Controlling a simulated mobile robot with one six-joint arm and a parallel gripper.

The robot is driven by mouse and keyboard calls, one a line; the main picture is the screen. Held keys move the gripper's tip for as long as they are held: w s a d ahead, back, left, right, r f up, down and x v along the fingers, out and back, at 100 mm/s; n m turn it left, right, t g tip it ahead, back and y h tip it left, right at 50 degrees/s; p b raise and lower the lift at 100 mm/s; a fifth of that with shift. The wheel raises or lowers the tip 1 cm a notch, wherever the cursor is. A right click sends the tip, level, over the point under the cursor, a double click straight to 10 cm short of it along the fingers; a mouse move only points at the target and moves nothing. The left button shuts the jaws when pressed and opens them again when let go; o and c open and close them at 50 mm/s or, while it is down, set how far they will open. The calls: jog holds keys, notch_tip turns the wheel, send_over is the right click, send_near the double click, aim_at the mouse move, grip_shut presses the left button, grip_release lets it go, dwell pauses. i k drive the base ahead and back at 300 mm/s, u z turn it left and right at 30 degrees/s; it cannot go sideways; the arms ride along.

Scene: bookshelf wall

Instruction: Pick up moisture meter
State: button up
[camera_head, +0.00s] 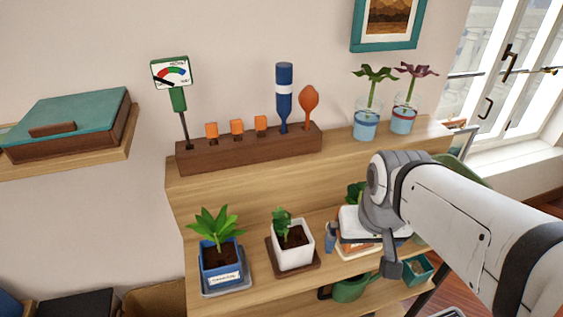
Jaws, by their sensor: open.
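The moisture meter (179,97) stands upright at the left end of a dark wooden rack on the top shelf. It has a white dial face with a coloured arc, a green handle and a thin dark probe, whose lower end goes into the rack. My gripper (362,254) is open, low at the right in front of the lower shelf. It is well to the right of and below the meter. My wrist hides part of the shelf behind it, and nothing shows held in the jaws.
The rack (250,149) also holds orange-topped items, a blue tool (284,95) and an orange tool (309,102). Two glass jars with plants (366,124) stand to the right. A teal-topped box (70,120) is at the left.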

aim_at(174, 73)
jog(key=z, duration=0.35)
jog(key=k, duration=1.6)
jog(key=u, duration=0.8)
jog(key=i, duration=1.65)
jog(key=u, duration=0.1)
